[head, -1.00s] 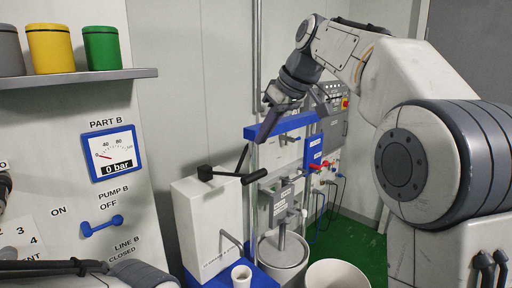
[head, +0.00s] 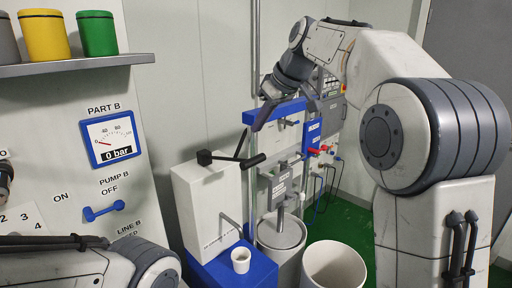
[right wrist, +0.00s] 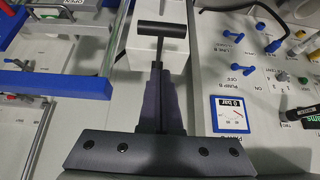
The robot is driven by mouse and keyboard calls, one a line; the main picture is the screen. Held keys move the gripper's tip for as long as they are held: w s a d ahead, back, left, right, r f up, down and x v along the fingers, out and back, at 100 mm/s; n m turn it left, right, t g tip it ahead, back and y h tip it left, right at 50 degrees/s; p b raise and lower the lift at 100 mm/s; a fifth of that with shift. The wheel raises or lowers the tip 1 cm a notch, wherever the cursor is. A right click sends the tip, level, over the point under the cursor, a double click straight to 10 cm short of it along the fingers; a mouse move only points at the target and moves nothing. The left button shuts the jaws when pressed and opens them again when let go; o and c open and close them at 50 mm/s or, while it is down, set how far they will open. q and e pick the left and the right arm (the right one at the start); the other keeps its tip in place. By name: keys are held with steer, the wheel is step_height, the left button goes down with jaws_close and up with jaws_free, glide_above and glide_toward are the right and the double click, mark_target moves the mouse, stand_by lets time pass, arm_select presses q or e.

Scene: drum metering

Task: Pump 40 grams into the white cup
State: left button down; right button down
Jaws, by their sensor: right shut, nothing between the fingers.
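The small white cup (head: 241,262) stands upright on a blue base (head: 222,272), below the thin spout of a white pump box (head: 205,205). Its contents cannot be made out. A black pump lever with a T-shaped grip (head: 254,161) sits on top of the box. The grip also shows in the right wrist view (right wrist: 166,30), beyond my fingers. My right gripper (head: 257,127) is shut and empty, above the lever grip and apart from it in the head view. My left forearm shows at the lower left; its gripper is out of view.
A larger white bucket (head: 335,266) stands right of the cup. A grey lidded drum (head: 281,235) and blue-topped equipment (head: 275,112) stand behind. The Part B gauge (head: 111,139) reads 0 bar. Yellow (head: 43,36) and green (head: 97,34) canisters sit on a shelf.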

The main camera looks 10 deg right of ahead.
mark_target(256, 161)
steer(key=x, duration=0.4)
steer(key=shift+p, duration=0.3)
steer(key=shift+s+d+f, duration=0.1)
steer(key=shift+s+f, duration=0.05)
steer(key=shift+f, duration=0.4)
steer(key=shift+s+d+f, duration=0.1)
steer(key=shift+f, duration=0.45)
arm_select(q)
steer(key=shift+r, duration=0.65)
arm_select(e)
steer(key=shift+s+d+f, duration=0.1)
steer(key=shift+f, duration=0.75)
arm_select(q)
steer(key=shift+f, duration=0.1)
